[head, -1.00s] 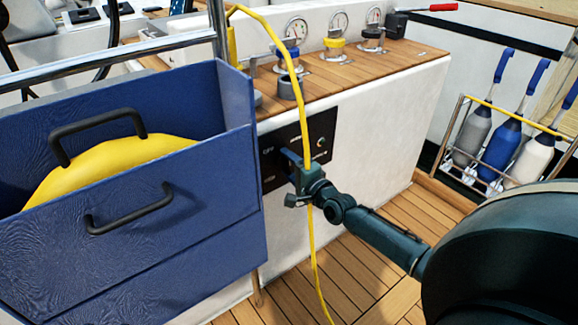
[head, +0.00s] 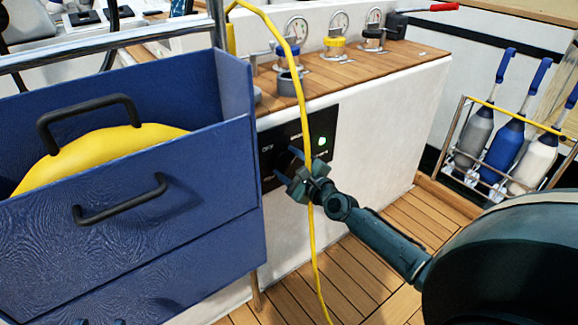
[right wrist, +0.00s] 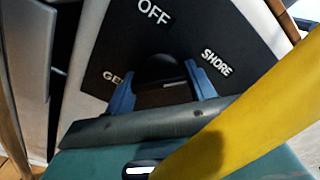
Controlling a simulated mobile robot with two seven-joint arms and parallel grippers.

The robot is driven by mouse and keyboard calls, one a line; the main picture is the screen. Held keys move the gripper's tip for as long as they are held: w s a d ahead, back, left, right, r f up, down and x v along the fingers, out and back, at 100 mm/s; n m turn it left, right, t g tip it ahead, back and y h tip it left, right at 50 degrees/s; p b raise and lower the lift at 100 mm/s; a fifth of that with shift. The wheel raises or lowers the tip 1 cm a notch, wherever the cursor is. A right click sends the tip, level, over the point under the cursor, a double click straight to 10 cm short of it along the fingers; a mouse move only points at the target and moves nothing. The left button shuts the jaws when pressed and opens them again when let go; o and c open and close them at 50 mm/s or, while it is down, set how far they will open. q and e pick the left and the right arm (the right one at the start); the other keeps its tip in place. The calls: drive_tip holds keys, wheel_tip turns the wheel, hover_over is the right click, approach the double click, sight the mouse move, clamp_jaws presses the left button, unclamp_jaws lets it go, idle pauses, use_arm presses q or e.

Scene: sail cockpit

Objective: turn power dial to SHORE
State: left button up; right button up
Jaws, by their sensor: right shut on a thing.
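The black power panel (head: 325,127) is on the white console side; a green light (head: 322,141) glows at its right. In the right wrist view the panel (right wrist: 185,45) reads OFF at the top, SHORE at the right and a partly covered GEN at the left. The black power dial (right wrist: 163,70) sits between the blue fingers of my right gripper (right wrist: 163,92), which is shut on it. In the head view my right gripper (head: 291,168) hides most of the dial; I cannot tell its exact pointing. My left gripper (head: 102,322) barely shows at the bottom edge.
A yellow cable (head: 302,100) hangs in front of the panel and by my right gripper. A blue locker box (head: 220,190) with black handles stands close on the left. Winches and gauges line the wooden console top (head: 385,62). A bottle rack (head: 450,150) stands at the right.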

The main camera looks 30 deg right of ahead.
drive_tip(key=shift+m, duration=0.4)
drive_tip(key=o, duration=1)
drive_tip(key=s, duration=0.8)
drive_tip(key=s+d, duration=0.1)
drive_tip(key=s, duration=0.4)
drive_tip(key=shift+s, duration=0.1)
